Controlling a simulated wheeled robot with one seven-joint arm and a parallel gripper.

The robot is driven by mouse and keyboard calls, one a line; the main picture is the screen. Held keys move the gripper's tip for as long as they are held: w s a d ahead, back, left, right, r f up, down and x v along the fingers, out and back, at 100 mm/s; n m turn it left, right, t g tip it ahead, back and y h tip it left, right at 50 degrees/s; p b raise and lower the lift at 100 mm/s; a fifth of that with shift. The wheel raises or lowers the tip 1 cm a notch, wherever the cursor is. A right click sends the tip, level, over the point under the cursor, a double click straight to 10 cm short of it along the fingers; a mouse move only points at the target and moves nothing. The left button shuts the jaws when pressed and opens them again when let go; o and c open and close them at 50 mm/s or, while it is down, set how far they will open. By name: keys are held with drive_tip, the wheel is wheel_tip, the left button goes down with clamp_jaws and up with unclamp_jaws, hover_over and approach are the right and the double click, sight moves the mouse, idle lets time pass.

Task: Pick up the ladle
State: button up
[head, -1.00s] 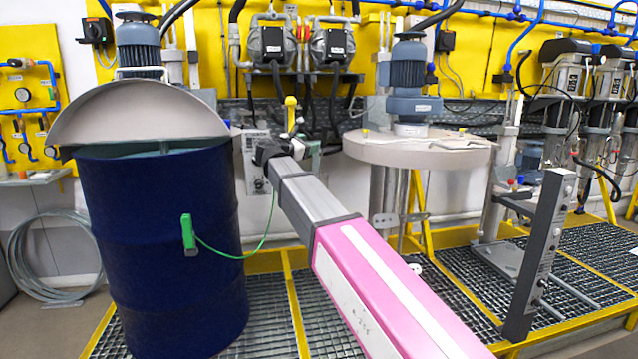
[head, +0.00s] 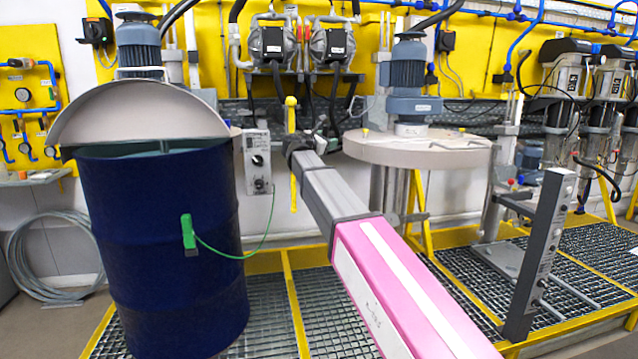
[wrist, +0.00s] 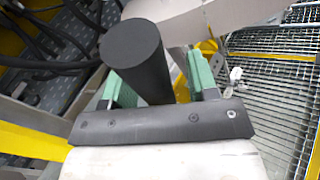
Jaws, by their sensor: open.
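My gripper (wrist: 158,73) shows in the wrist view with two green fingers, apart and open. A thick black cylinder (wrist: 132,50) lies between the fingers, its round end facing the camera. It looks like a handle, but I cannot tell if it belongs to the ladle. A gap shows between it and the right finger. No ladle bowl can be made out in either view. In the head view, my arm reaches away past the blue drum, and its own end hides the fingers.
A blue drum (head: 160,250) with a tilted round lid (head: 140,115) and a green clamp (head: 187,232) stands left. A grey control box (head: 257,160) and a yellow upright bar (head: 293,193) are near my arm's end. A round agitator lid (head: 415,150) and a grey post (head: 540,255) stand right.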

clamp_jaws()
